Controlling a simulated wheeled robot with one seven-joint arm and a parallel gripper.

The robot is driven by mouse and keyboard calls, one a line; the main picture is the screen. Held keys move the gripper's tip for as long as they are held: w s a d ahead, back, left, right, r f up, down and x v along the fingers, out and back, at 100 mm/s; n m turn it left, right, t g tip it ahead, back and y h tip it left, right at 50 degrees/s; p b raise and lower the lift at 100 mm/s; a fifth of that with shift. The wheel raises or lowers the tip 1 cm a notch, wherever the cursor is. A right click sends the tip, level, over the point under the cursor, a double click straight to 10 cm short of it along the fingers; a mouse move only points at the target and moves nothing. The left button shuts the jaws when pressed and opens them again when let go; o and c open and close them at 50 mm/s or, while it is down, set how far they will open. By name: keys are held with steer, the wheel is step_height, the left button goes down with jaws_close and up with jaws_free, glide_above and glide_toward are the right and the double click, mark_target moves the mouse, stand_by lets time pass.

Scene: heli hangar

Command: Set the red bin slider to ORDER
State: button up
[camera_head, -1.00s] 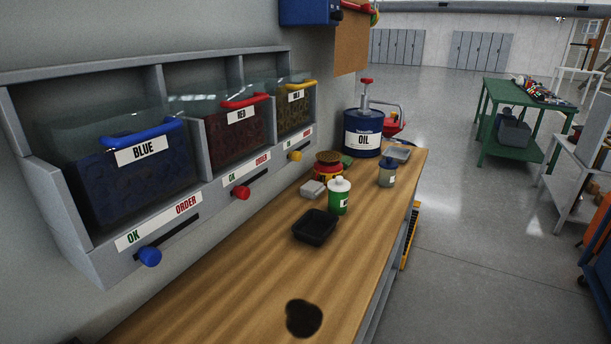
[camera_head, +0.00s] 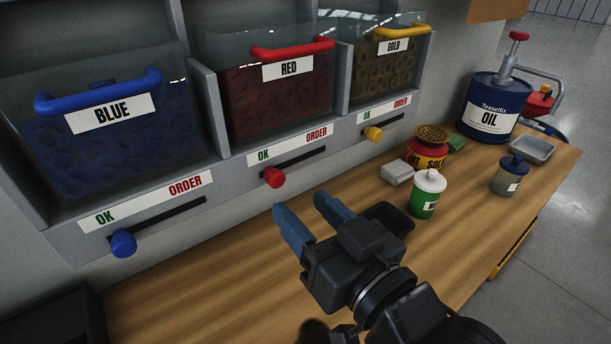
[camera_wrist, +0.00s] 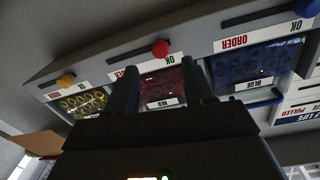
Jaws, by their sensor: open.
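The red slider knob (camera_head: 274,177) sits at the left, OK end of its dark slot, under the OK/ORDER label of the red bin (camera_head: 280,95). The slot runs to the right toward ORDER. My gripper (camera_head: 306,212) is open and empty, above the workbench, below and a little right of the knob and apart from it. In the wrist view the picture is upside down; the red knob (camera_wrist: 160,48) shows beyond and between my two fingers (camera_wrist: 160,92), near its OK mark. The red bin shows between the fingers there.
The blue knob (camera_head: 123,243) and yellow knob (camera_head: 373,134) flank the red one, both at their OK ends. A black tray (camera_head: 388,220), green bottle (camera_head: 427,194), solder tin (camera_head: 428,148) and oil drum (camera_head: 494,106) stand on the wooden workbench (camera_head: 200,290).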

mark_target(279, 182)
steer(key=p+x, duration=0.1)
steer(key=x, duration=0.5)
steer(key=shift+w+a, duration=0.15)
steer(key=shift+w, duration=0.05)
steer(key=shift+c, duration=0.4)
jaws_close()
